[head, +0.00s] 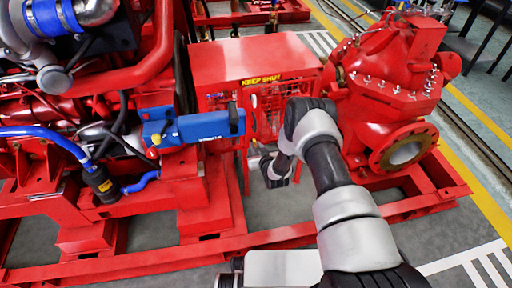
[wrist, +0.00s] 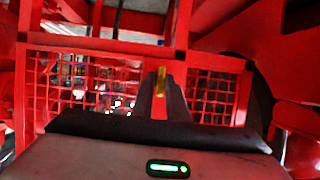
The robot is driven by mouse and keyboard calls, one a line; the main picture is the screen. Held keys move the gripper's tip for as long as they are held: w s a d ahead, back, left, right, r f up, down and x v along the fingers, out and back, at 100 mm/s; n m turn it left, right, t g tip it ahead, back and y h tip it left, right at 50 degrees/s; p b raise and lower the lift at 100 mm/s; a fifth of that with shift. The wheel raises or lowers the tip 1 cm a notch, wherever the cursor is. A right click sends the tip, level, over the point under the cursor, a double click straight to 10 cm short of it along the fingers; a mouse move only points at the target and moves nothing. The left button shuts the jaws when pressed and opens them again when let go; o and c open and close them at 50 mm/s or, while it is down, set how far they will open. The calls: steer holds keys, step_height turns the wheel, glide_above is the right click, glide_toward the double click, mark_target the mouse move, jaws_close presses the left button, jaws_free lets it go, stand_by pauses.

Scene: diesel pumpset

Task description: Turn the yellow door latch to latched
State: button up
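The yellow door latch (wrist: 161,80) shows as a small upright bar on the red mesh door (wrist: 210,92) in the wrist view. My gripper (wrist: 161,88) points at the door, with its two dark fingers a narrow gap apart. The latch appears in line with this gap, between the fingertips. A strip of red shows between the fingers below it. I cannot tell whether either finger touches the latch. In the head view the red cabinet (head: 250,58) carries a "KEEP SHUT" label (head: 262,82) above its mesh front. My arm partly covers that front, and the fingertips are not clear there.
A blue box (head: 195,128) on the engine side stands left of the mesh front. A large red pump (head: 385,75) with an open flange (head: 403,150) is close on the right. Red base rails (head: 280,236) run below. Grey floor lies in front.

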steer(key=shift+o, duration=1.3)
steer(key=p+v, duration=0.5)
steer(key=v, duration=1.2)
steer(key=shift+s, duration=0.15)
steer(key=shift+r, duration=0.1)
